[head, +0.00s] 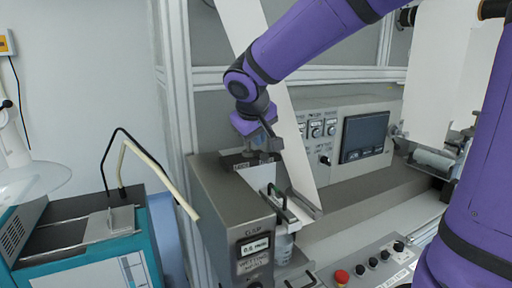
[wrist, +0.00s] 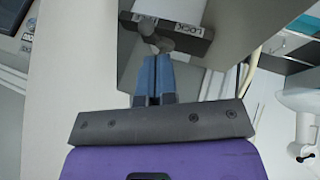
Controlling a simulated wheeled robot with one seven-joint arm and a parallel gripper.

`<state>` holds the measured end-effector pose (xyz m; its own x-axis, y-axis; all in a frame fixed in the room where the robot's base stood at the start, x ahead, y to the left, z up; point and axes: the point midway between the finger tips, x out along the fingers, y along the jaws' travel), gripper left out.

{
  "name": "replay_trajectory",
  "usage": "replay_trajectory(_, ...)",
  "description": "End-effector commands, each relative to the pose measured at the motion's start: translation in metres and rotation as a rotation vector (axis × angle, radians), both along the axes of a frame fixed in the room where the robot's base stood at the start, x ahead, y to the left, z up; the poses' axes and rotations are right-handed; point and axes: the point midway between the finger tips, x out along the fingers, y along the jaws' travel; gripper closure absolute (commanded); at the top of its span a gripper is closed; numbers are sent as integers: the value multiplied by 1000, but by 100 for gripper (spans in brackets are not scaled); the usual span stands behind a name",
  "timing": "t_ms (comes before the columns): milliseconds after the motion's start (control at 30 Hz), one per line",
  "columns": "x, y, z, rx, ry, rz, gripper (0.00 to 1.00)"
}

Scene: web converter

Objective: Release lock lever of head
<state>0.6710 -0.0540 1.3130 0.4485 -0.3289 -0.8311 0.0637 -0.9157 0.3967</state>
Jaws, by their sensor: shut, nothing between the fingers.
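The lock lever (wrist: 150,32) is a dark grey knobbed handle by a white label lettered LOCK (wrist: 180,32) in the wrist view. It stands on top of the grey metal head (head: 236,212); in the head view my gripper partly hides it, and the label shows at its left. My gripper (wrist: 152,60) is shut and empty, its blue fingers pointing at the lever. The fingertips are at the lever's near end; I cannot tell whether they touch it. In the head view my gripper (head: 262,146) is just above the head's top.
A white web strip (head: 290,130) slants down behind my gripper. A control panel with a dark screen (head: 364,136) is behind at the right. A red button (head: 341,276) is at the front. A teal machine with a bent tube (head: 160,172) stands at the left.

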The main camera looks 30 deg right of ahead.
Motion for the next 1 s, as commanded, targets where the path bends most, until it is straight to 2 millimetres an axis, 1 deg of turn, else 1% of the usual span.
replay_trajectory(100, -6, 2, 10, 0, -2, 2, 100)
replay_trajectory(200, -8, 3, 14, 0, -1, 1, 100)
replay_trajectory(767, -10, 3, 15, 1, 0, 0, 100)
replay_trajectory(867, -18, 0, 17, 13, 1, -7, 100)
replay_trajectory(967, -39, -7, 21, 44, 5, -21, 100)
replay_trajectory(1000, -51, -11, 23, 62, 8, -30, 100)
